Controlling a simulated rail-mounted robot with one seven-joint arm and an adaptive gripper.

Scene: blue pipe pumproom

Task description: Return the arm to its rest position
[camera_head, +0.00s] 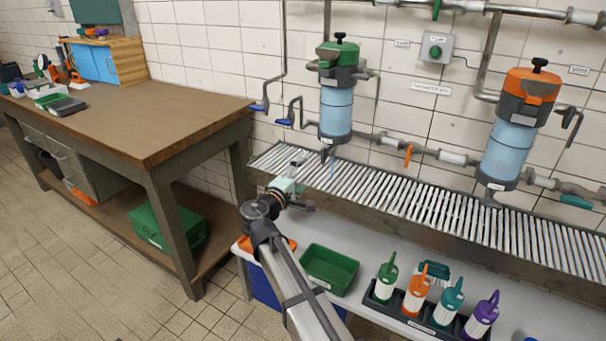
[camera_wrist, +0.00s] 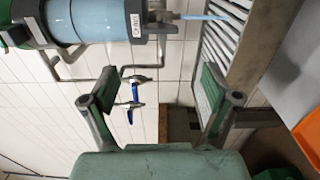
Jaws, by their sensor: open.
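My arm (camera_head: 292,285) reaches up from the bottom middle of the head view. My gripper (camera_head: 300,182) is at its end, in front of the slatted trough and below left of the green-topped filter canister (camera_head: 336,100). In the wrist view the two fingers of my gripper (camera_wrist: 155,88) are spread wide, with nothing between them. Two blue-handled taps (camera_wrist: 133,92) show beyond the gap, against the wall. The canister also shows at the upper left of the wrist view (camera_wrist: 85,18). My gripper seems apart from it.
The metal slatted trough (camera_head: 415,203) runs along the wall. An orange-topped canister (camera_head: 515,125) hangs at right. Below my gripper, a bench (camera_head: 375,325) holds a green bin (camera_head: 330,270) and several bottles (camera_head: 420,292). A wooden workbench (camera_head: 150,120) stands at left; open floor lies before it.

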